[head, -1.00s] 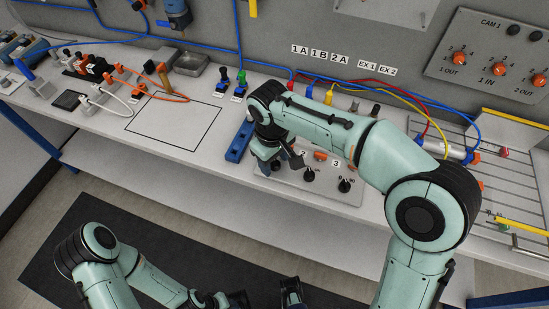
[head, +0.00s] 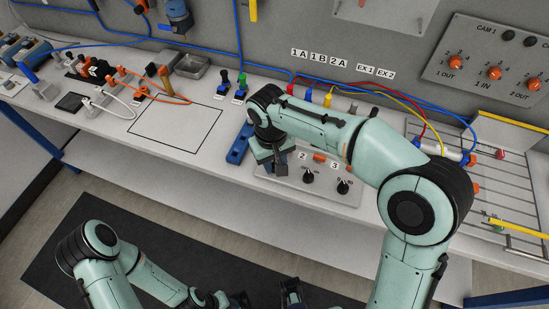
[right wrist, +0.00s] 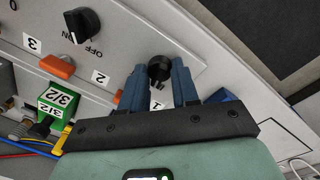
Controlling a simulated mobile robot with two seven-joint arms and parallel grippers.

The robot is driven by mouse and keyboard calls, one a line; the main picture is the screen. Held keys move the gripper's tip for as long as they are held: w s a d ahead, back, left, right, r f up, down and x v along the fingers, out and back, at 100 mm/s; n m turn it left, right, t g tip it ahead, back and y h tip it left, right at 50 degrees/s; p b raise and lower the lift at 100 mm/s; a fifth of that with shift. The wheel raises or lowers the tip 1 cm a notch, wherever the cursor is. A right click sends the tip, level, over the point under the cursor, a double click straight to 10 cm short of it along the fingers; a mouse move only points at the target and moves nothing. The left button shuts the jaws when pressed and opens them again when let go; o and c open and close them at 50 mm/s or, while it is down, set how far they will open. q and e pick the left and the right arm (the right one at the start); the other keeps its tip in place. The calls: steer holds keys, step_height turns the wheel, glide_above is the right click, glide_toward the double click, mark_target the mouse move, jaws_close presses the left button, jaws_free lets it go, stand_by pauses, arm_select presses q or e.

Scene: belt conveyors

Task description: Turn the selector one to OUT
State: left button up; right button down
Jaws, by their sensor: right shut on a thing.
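Selector one is a black round knob (right wrist: 160,69) on the pale control panel (head: 325,192), beside the label "1" in the right wrist view. My right gripper (right wrist: 160,78) has its two blue fingers on either side of this knob and is shut on it. In the head view my right gripper (head: 272,163) is over the left end of the panel and hides selector one. The knob's pointer direction and its OUT mark cannot be read. My left gripper (head: 262,297) is low at the bottom edge, partly cut off, away from the panel.
Selector two (head: 308,176) and selector three (head: 343,186) stand to the right on the same panel. An orange part (right wrist: 57,66) and a green 3/2 block (right wrist: 57,97) are near the gripper. A blue bar (head: 239,145) lies left of the panel. The outlined bench area is clear.

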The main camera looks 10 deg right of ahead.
steer(key=m+p, duration=0.1)
steer(key=m, duration=0.2)
steer(key=shift+r+m, duration=0.1)
steer(key=shift+m, duration=0.3)
arm_select(q)
steer(key=shift+w+r+p, duration=0.2)
steer(key=shift+r+p, duration=0.05)
steer(key=shift+r, duration=0.35)
steer(key=shift+w+r+p, duration=0.2)
steer(key=shift+r+p, duration=0.05)
steer(key=shift+r, duration=0.35)
arm_select(e)
steer(key=m, duration=0.4)
steer(key=shift+w, duration=0.1)
steer(key=c, duration=0.8)
jaws_free()
steer(key=shift+g, duration=0.3)
steer(key=shift+c, duration=0.2)
arm_select(q)
steer(key=r+p, duration=0.1)
steer(key=w+r+p, duration=0.1)
steer(key=shift+w+r+p, duration=0.1)
steer(key=shift+r+p, duration=0.2)
steer(key=shift+r, duration=0.1)
arm_select(e)
step_height(320, 180, up, 13)
steer(key=shift+w+a+r, duration=0.15)
steer(key=shift+a, duration=0.15)
